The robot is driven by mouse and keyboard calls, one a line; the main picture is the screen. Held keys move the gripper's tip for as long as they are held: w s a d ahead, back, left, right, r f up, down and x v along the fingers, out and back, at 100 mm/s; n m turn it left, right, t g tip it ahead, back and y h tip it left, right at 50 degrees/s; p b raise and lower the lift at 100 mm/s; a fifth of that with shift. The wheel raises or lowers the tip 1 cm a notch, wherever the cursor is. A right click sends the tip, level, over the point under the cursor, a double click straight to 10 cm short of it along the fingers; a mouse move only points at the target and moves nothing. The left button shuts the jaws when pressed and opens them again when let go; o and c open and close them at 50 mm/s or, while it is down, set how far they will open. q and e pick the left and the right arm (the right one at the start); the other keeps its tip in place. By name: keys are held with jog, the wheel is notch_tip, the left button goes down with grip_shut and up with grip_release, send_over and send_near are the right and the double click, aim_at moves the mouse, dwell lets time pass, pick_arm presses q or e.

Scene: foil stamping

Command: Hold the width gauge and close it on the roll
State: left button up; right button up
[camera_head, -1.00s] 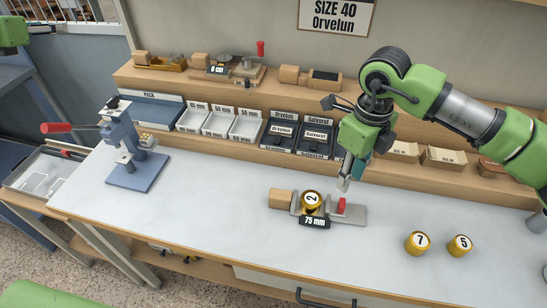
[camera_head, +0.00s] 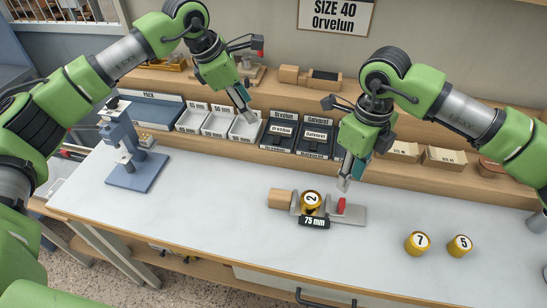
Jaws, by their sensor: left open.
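The width gauge (camera_head: 352,216) lies on the bench. It has a wooden handle block (camera_head: 281,199) at its left, a red part (camera_head: 342,205) on its right side and a "75 mm" label in front. A gold roll marked 2 (camera_head: 311,201) sits in it; I cannot tell whether the jaws touch the roll. My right gripper (camera_head: 344,184) points down just above the red part, apparently empty; its finger gap is unclear. My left gripper (camera_head: 249,116) is open and empty, up and left of the gauge, in front of the label trays.
Rolls marked 7 (camera_head: 417,243) and 5 (camera_head: 460,245) stand at the right. A blue stamping press (camera_head: 128,148) with a base plate stands at the left. White trays (camera_head: 218,123) and dark trays (camera_head: 297,133) line the back shelf.

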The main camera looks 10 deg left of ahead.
aim_at(273, 193)
pick_arm(q)
jog(key=s+d+f+m+g+y, duration=0.3)
jog(key=s+d+f+m, duration=0.2)
jog(key=s+d, duration=0.55)
jog(key=f, duration=0.4)
jog(key=s+a+f, duration=0.1)
jog(key=f, duration=0.8)
jog(key=shift+s+a+f, duration=0.2)
jog(key=shift+s+f, duration=0.15)
jog(key=shift+s, duration=0.05)
grip_shut()
